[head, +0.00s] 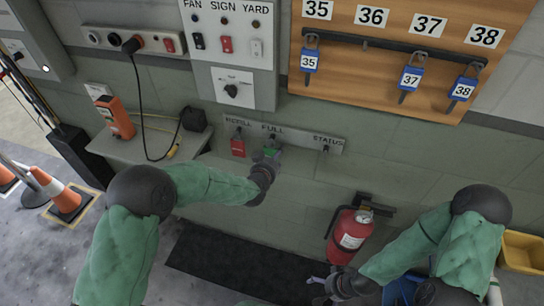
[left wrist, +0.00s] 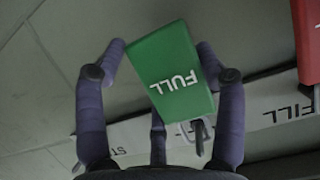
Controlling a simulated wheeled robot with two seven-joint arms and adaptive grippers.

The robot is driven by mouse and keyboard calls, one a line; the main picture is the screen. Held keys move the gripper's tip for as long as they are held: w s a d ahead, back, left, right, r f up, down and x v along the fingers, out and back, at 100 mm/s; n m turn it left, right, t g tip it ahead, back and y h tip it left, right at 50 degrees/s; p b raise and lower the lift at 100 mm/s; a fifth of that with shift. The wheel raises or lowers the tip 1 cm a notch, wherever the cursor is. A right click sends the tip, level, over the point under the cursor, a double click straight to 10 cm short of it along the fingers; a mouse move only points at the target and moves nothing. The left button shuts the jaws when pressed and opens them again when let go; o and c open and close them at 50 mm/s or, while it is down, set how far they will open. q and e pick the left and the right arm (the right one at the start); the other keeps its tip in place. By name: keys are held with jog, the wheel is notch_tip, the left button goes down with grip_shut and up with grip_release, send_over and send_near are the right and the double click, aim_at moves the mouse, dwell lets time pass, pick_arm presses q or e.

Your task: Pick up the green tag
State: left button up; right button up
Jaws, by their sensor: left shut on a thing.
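The green tag (left wrist: 172,72), marked FULL, is between the fingers of my left gripper (left wrist: 160,52), which is shut on it. In the head view, the green tag (head: 271,152) shows small at my left gripper (head: 268,157), just below the FULL label on the wall strip (head: 305,138). A dark hook (left wrist: 200,138) shows right by the tag's lower edge in the left wrist view; I cannot tell whether the tag still hangs on it. My right gripper (head: 325,287) is low at the bottom right, away from the tag, its opening unclear.
A red tag (head: 238,147) hangs under REFILL, left of the green one. The STATUS hook (head: 326,148) looks bare. Blue padlocks (head: 411,79) hang on the wooden board above right. A fire extinguisher (head: 350,234) is on the wall below. A shelf (head: 150,147) with a orange device is left.

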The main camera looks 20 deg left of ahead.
pick_arm(q)
jog(key=shift+r+p, duration=0.3)
jog(key=shift+r, duration=0.1)
jog(key=s, duration=0.6)
jog(key=s+p, duration=0.1)
jog(key=s, duration=0.5)
jog(key=s+p, duration=0.1)
jog(key=s, duration=0.5)
jog(key=shift+a+f, duration=0.1)
jog(key=shift+a, duration=0.2)
